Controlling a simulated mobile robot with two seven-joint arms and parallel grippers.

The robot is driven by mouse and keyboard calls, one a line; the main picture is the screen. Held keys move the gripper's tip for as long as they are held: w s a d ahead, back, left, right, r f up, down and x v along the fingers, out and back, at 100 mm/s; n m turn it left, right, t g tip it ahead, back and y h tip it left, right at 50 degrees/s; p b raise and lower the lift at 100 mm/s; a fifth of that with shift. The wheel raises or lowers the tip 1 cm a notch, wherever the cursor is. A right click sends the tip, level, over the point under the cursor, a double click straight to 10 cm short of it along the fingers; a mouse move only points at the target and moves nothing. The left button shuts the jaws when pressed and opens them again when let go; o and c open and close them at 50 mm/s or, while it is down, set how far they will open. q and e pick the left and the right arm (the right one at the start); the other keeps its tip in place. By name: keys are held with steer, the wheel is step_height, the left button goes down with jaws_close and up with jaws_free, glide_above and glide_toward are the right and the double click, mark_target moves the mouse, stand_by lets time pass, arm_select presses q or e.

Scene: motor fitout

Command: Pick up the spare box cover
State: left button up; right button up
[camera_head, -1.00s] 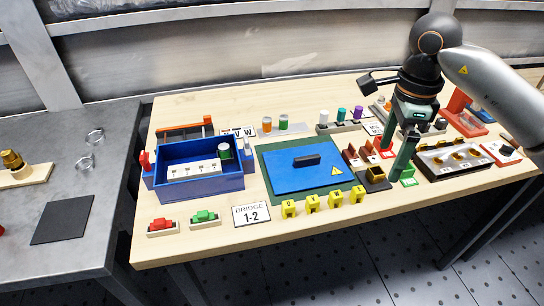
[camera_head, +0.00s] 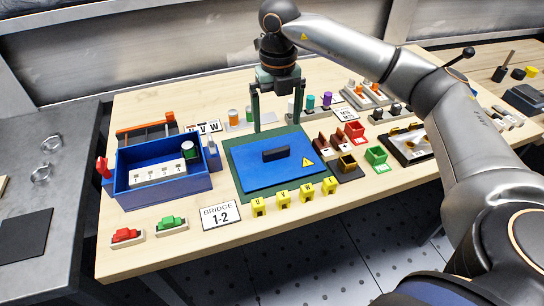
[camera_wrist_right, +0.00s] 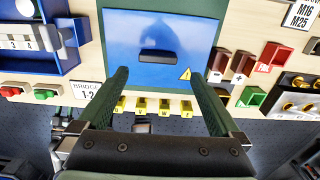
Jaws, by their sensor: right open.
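The spare box cover is a flat blue plate (camera_head: 258,174) with a black bar handle (camera_head: 275,154) and a yellow warning triangle. It lies on a dark green mat (camera_head: 232,155) in the middle of the bench. In the right wrist view the cover (camera_wrist_right: 190,65) and its handle (camera_wrist_right: 160,57) lie beyond the fingers. My right gripper (camera_head: 277,125) is open and empty, fingers pointing down, above the back part of the cover and mat. In the wrist view its green fingers (camera_wrist_right: 162,80) stand wide apart. My left gripper is not in view.
A blue open box (camera_head: 165,195) with a numbered terminal strip stands left of the mat. Small bins (camera_head: 375,156) and brown parts stand right. Colored cylinders (camera_head: 311,101) stand behind the mat.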

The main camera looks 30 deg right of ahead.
mark_target(276, 149)
steer(key=f, duration=0.8)
steer(key=shift+s+a+f, duration=0.2)
steer(key=shift+f, duration=0.2)
steer(key=shift+c, duration=0.4)
steer(key=c, duration=1.5)
steer(key=shift+w+r, duration=0.1)
jaws_close()
steer(key=shift+r, duration=0.1)
